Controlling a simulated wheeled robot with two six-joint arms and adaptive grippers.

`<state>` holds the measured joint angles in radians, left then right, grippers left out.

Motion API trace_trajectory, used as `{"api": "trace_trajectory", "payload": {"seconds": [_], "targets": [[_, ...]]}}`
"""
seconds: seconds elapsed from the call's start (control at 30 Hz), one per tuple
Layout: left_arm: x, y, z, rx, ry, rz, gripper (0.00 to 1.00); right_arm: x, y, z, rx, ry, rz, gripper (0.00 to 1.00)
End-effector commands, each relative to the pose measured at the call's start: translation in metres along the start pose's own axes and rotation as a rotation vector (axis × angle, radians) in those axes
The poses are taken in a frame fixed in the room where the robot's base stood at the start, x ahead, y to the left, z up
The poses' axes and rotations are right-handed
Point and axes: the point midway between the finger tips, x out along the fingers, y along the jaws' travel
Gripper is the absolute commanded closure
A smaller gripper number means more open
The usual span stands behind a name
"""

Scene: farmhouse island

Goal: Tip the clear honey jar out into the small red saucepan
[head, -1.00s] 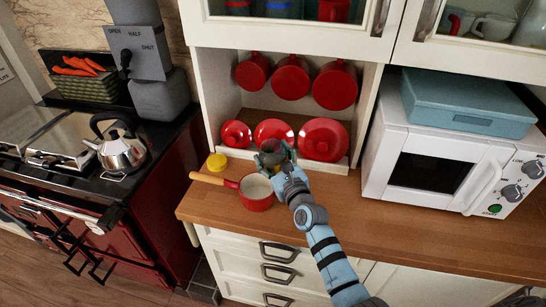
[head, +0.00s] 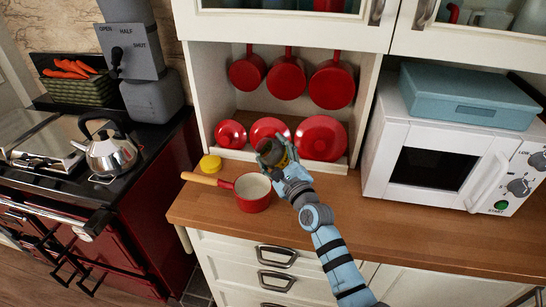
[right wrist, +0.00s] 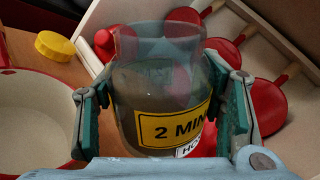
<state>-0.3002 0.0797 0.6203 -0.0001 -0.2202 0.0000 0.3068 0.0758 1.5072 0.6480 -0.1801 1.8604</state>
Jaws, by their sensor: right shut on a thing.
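My right gripper (head: 277,160) is shut around the clear glass jar (head: 272,152) and holds it above the counter, right of the saucepan and slightly behind it. In the right wrist view the jar (right wrist: 160,85) sits between both fingers, with a yellow "2 MIN" label and part of a white label showing. It looks tilted in the head view; its contents are hard to make out. The small red saucepan (head: 254,203) stands on the counter, its wooden handle pointing left and its cream inside looking empty. My left gripper is not in view.
A yellow lid (head: 210,163) lies behind the saucepan handle. Red lids (head: 320,137) stand in the cubby behind the jar, with red pans (head: 286,78) hanging above. A white microwave (head: 440,150) stands right. The wooden counter (head: 420,230) in front is clear.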

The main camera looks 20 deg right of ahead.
Motion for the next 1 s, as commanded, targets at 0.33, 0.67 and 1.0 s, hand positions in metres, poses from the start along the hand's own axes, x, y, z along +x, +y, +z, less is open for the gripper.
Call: {"api": "trace_trajectory", "payload": {"seconds": [0.33, 0.67, 1.0], "targets": [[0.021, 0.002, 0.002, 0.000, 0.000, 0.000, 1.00, 0.000, 0.004, -0.007, -0.122, -0.021, -0.005, 0.91], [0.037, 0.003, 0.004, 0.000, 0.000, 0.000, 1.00, -0.001, 0.005, -0.008, -0.264, -0.043, -0.006, 0.91], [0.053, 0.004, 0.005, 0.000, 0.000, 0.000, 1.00, -0.001, 0.009, -0.011, -0.392, -0.062, -0.009, 0.91]]}}
